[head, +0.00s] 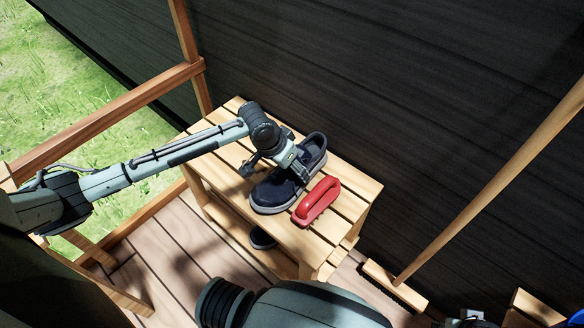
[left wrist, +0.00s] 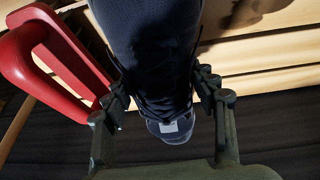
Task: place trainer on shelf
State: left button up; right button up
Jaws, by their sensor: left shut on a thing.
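A dark navy trainer (head: 272,192) with a grey sole lies on the top slats of a wooden slatted shelf (head: 348,180). My left gripper (head: 296,170) comes in from the left above it and is shut on the trainer, one finger on each side, as the left wrist view also shows (left wrist: 165,95). Part of the trainer's middle is hidden by the gripper. Another dark shoe (head: 262,239) shows lower down, on the shelf's lower level, mostly hidden by the top. My right gripper is not in view.
A red brush-like object with a handle (head: 316,200) lies on the top right beside the trainer. A broom (head: 396,284) leans at the right against the dark wall (head: 400,90). Wooden railings (head: 120,105) stand at the left.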

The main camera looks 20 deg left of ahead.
pick_arm(q)
jog(key=o, duration=1.4)
jog(key=shift+c, duration=0.2)
jog(key=o, duration=0.3)
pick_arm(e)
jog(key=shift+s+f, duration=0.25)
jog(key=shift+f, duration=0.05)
